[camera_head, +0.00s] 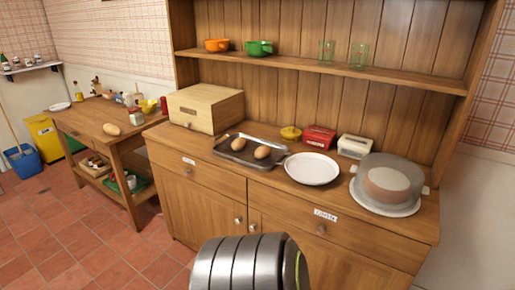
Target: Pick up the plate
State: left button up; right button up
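A white round plate (312,168) lies flat on the wooden cabinet's counter, right of a dark tray and left of a covered cake stand. Its surface is empty. Another white plate (60,106) lies at the left end of the side table. Neither of my grippers shows in the head view. A grey ribbed cylindrical part, cut off by the bottom edge, stands in front of the cabinet; I cannot tell what it is.
A shelf (300,67) hangs above. The tiled floor (75,235) at left is clear.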

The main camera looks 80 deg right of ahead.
aim_at(313, 168)
jog(key=z, duration=3.15)
jog(key=l, duration=0.1)
jog(key=i, duration=0.05)
